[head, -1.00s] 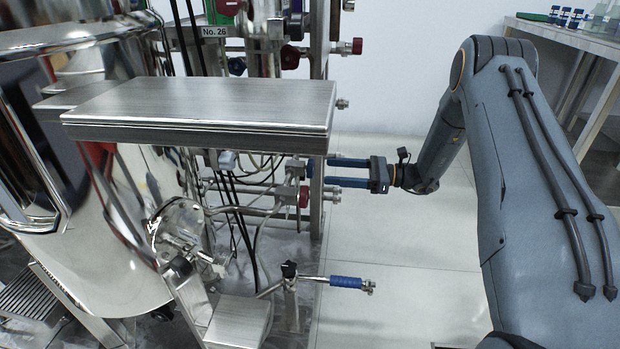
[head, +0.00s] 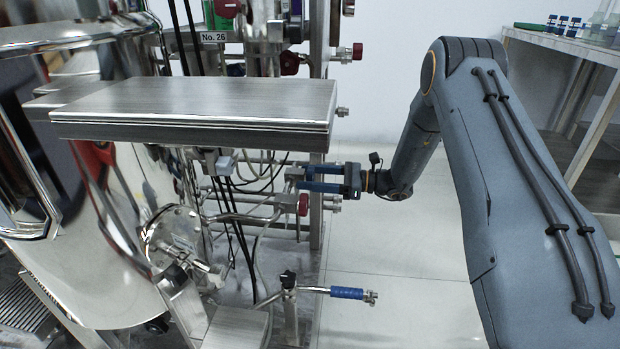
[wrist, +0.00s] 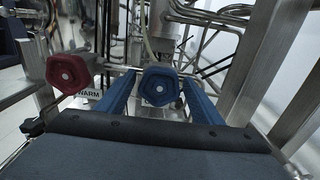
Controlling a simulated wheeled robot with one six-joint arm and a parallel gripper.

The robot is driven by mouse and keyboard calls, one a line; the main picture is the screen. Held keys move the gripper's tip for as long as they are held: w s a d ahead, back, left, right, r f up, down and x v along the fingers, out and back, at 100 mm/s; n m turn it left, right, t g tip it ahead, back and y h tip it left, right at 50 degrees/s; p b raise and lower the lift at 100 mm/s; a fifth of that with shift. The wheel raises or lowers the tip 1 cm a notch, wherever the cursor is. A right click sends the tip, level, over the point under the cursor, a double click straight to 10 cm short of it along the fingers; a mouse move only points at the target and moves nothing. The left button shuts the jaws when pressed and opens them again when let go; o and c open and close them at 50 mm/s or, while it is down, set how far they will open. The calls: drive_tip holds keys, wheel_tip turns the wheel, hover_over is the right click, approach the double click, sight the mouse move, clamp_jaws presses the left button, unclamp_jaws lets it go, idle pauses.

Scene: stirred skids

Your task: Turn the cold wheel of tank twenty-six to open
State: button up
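In the wrist view a blue valve wheel (wrist: 160,87) faces me, with a pale label (wrist: 156,113) below it, mostly hidden. My gripper (wrist: 159,92) is open, with one blue finger on each side of this wheel. I cannot tell whether the fingers touch it. In the head view my gripper (head: 306,178) reaches in from the right, level, at the pipework under the steel box. The blue wheel is not clear there. A plate reading No. 26 (head: 214,37) hangs on the rack above.
A red wheel (wrist: 69,73) marked WARM sits just left of my left finger; it seems to be the red wheel (head: 303,204) below my gripper. Steel posts (wrist: 262,60) stand close on the right. A blue-handled lever (head: 346,293) sticks out lower down.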

drive_tip(key=c, duration=0.8)
